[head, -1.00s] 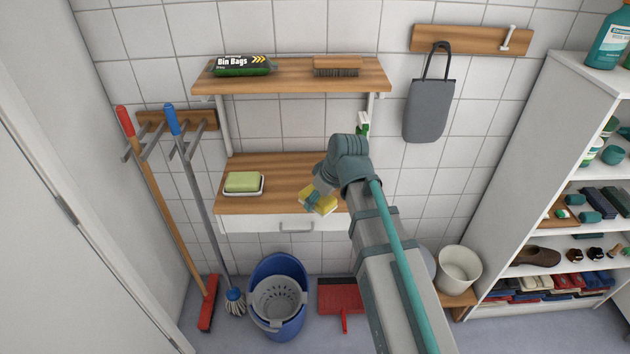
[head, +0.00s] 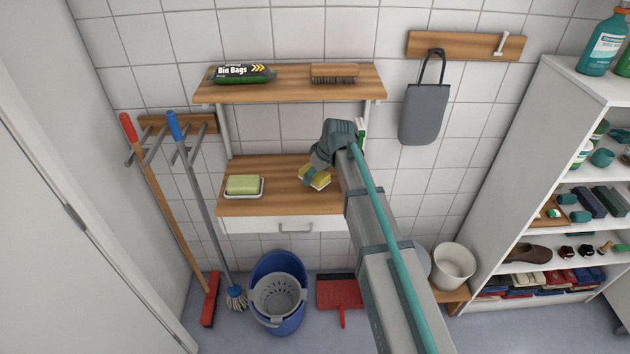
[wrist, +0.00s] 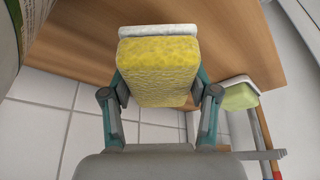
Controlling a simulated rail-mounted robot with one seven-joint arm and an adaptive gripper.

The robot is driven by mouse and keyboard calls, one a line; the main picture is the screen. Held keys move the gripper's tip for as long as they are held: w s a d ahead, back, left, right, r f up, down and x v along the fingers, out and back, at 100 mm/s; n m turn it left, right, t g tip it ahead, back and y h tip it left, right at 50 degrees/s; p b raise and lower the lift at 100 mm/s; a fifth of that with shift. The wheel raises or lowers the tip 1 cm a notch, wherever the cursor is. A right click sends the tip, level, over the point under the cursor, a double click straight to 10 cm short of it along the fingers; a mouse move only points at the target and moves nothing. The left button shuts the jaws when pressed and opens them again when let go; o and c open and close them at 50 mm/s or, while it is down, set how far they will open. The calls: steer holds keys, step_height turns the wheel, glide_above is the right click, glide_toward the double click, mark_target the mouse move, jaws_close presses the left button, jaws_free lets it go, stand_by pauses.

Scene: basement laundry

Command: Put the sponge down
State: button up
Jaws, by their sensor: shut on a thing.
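A yellow sponge (head: 315,177) with a pale scouring side is held in my gripper (head: 311,178), in front of the wooden lower shelf. In the wrist view the sponge (wrist: 158,72) fills the space between the two teal fingers of my gripper (wrist: 157,88), which are shut on its sides. The wooden lower shelf (head: 270,182) lies behind and around the sponge in the head view. I cannot tell whether the sponge touches the wood.
A green soap bar (head: 242,185) in a white dish sits at the shelf's left. Bin bags (head: 243,74) and a brush (head: 334,74) lie on the upper shelf. A green-and-white bottle (head: 360,133) stands partly hidden behind my arm. The shelf's middle is clear.

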steer(key=shift+f+p, duration=0.75)
steer(key=shift+f, duration=0.85)
steer(key=shift+w+f+p, duration=0.2)
steer(key=shift+p, duration=0.1)
steer(key=shift+f, duration=0.15)
steer(key=shift+f+b, duration=0.3)
steer(key=shift+b, duration=0.05)
steer(key=o, duration=1.1)
steer(key=shift+r, duration=0.1)
